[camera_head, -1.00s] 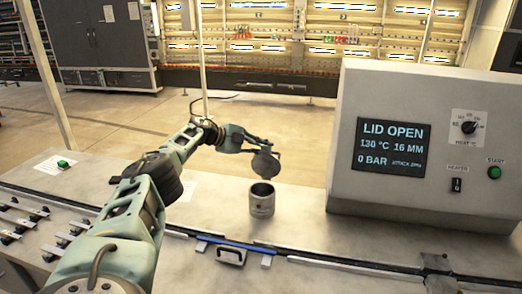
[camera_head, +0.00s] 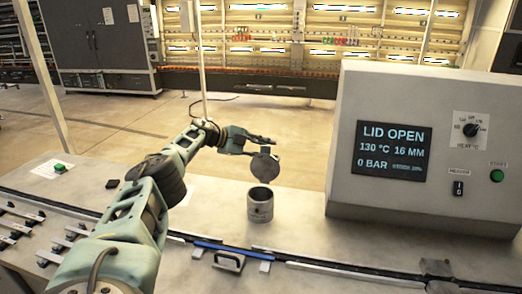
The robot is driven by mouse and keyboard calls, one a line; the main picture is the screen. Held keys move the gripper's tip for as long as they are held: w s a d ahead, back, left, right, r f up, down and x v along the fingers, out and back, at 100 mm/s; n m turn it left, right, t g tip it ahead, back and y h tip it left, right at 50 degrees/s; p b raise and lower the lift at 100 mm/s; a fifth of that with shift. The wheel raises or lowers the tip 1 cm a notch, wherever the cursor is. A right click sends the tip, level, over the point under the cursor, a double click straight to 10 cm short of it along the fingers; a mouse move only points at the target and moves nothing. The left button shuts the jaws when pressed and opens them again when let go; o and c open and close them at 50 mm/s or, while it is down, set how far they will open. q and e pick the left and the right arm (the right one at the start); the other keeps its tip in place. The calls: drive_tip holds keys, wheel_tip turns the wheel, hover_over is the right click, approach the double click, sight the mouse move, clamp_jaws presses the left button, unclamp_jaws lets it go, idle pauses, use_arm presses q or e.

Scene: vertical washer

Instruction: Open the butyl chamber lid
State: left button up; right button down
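The butyl chamber (camera_head: 260,207) is a small grey metal cylinder standing upright on the bench, with its dark mouth uncovered. Its round dark grey lid (camera_head: 264,168) stands raised and steeply tilted above the rear of the rim. My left gripper (camera_head: 268,147) is just above and behind the lid, with its upper finger clear of the lid's top edge. Its fingers look spread; the lower one is partly hidden by the lid, and I cannot tell whether it touches. My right gripper is out of view.
A control box (camera_head: 430,150) stands on the right; its screen (camera_head: 391,150) reads "LID OPEN", 130 °C, 16 MM, 0 BAR. A blue strip (camera_head: 222,244) and a black-handled part (camera_head: 229,261) lie in front of the chamber.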

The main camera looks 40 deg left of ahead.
use_arm(q)
drive_tip(key=shift+s+a+r, duration=0.1)
drive_tip(key=shift+s+a, duration=0.2)
drive_tip(key=shift+s, duration=0.4)
drive_tip(key=v, duration=1)
drive_tip(key=shift+s+r, duration=0.25)
drive_tip(key=shift+r, duration=0.05)
